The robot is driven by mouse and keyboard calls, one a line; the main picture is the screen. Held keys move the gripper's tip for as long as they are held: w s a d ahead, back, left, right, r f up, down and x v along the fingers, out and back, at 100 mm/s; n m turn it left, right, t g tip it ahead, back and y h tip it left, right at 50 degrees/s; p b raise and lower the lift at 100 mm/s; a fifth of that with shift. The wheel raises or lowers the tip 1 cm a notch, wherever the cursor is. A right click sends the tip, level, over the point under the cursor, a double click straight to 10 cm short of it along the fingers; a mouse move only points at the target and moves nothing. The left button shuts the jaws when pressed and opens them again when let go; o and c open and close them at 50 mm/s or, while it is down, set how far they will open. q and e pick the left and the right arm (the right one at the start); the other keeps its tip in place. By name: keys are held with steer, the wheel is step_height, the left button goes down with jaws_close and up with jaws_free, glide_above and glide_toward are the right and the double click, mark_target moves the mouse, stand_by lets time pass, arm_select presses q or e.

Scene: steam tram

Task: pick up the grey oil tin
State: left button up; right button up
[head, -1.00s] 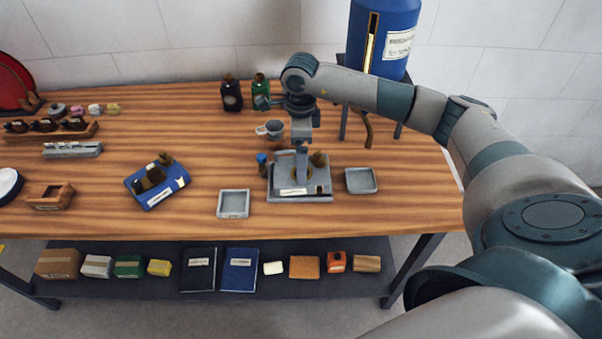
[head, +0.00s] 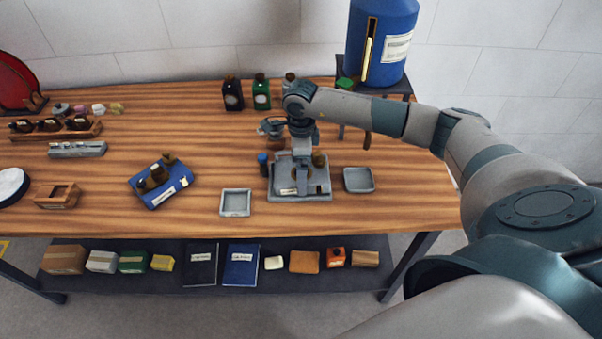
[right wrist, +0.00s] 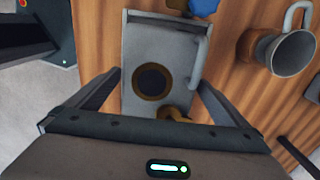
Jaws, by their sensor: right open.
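A grey tin with a dark top (head: 290,78) stands at the back of the bench, right of the green bottle, in the head view. I take it for the grey oil tin. My right arm hides its lower part. My right gripper (head: 302,184) points down over the grey stand (head: 312,196), nearer the front than the tin. In the right wrist view the gripper (right wrist: 160,80) is open and empty, with the stand's round dark hole (right wrist: 153,81) between its fingers. The tin is not visible there. My left gripper is not in view.
A black bottle (head: 232,94) and a green bottle (head: 261,92) stand left of the tin. A grey cup (right wrist: 292,53) is beside the stand. Grey trays (head: 235,203) (head: 359,180) flank the stand. A blue tank (head: 381,40) stands at back right. Bare wood lies at centre left.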

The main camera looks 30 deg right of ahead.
steer(key=c, duration=1.3)
steer(key=shift+o, duration=0.2)
steer(key=shift+r, duration=0.1)
steer(key=shift+w+r+b, duration=0.1)
steer(key=shift+r+b, duration=0.3)
steer(key=shift+r, duration=0.1)
step_height(320, 180, up, 9)
steer(key=b, duration=0.3)
steer(key=shift+b, duration=0.3)
steer(key=shift+f, duration=0.15)
